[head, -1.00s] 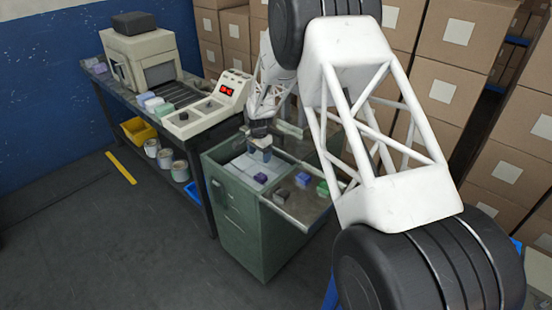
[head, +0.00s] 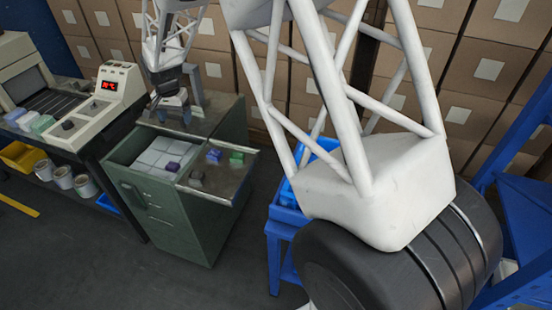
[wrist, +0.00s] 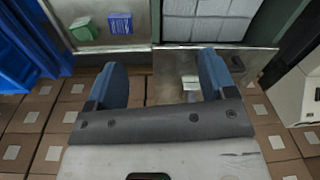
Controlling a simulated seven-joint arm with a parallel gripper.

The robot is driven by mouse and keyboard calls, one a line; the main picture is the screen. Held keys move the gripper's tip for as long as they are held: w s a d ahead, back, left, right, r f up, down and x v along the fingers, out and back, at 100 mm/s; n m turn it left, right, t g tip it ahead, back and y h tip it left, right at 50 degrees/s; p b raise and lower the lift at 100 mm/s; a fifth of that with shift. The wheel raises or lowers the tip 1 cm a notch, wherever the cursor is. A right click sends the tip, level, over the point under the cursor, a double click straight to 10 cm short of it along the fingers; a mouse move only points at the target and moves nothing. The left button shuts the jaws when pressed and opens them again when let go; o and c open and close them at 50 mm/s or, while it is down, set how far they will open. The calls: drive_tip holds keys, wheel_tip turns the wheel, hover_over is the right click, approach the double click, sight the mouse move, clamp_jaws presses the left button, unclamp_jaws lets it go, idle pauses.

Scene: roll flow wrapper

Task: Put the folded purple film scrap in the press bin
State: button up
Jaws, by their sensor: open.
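A small purple piece (head: 173,166), which looks like the folded film scrap, lies on the white padded contents of the left compartment in the green cabinet (head: 165,215). I take this open compartment (head: 122,170) to be the press bin; no label shows. The wrist view shows the white contents (wrist: 205,22) at the top, but not the purple piece. My gripper (head: 172,112) is over the back of the cabinet, behind the compartment and apart from the purple piece. In the wrist view its blue fingers (wrist: 163,85) stand wide apart with nothing held between them.
Right of the compartment, a metal tray (head: 222,185) holds a grey block (head: 195,180), a blue block (head: 214,156) and a green block (head: 236,158). A machine with a control panel (head: 108,85) stands left. Stacked cartons (head: 470,70) fill the back; a blue stand (head: 285,225) is at right.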

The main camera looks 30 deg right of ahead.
drive_tip(key=s+d+r+n, duration=0.1)
drive_tip(key=s+d+r, duration=0.2)
drive_tip(key=s+r, duration=0.3)
drive_tip(key=s+d+r+n+t, duration=0.1)
drive_tip(key=s+d+r, duration=0.15)
drive_tip(key=s, duration=0.45)
drive_tip(key=s+d+r+n, duration=0.1)
drive_tip(key=s+d+r, duration=0.2)
drive_tip(key=s+r, duration=0.35)
drive_tip(key=s+d+n, duration=0.1)
drive_tip(key=s+d, duration=0.1)
drive_tip(key=s, duration=1.1)
drive_tip(key=s+d+n+t, duration=0.1)
drive_tip(key=s+d+n, duration=0.1)
drive_tip(key=s, duration=1.1)
drive_tip(key=shift+s+d+r+n, duration=0.3)
drive_tip(key=shift+d+r, duration=0.05)
drive_tip(key=shift+r, duration=0.1)
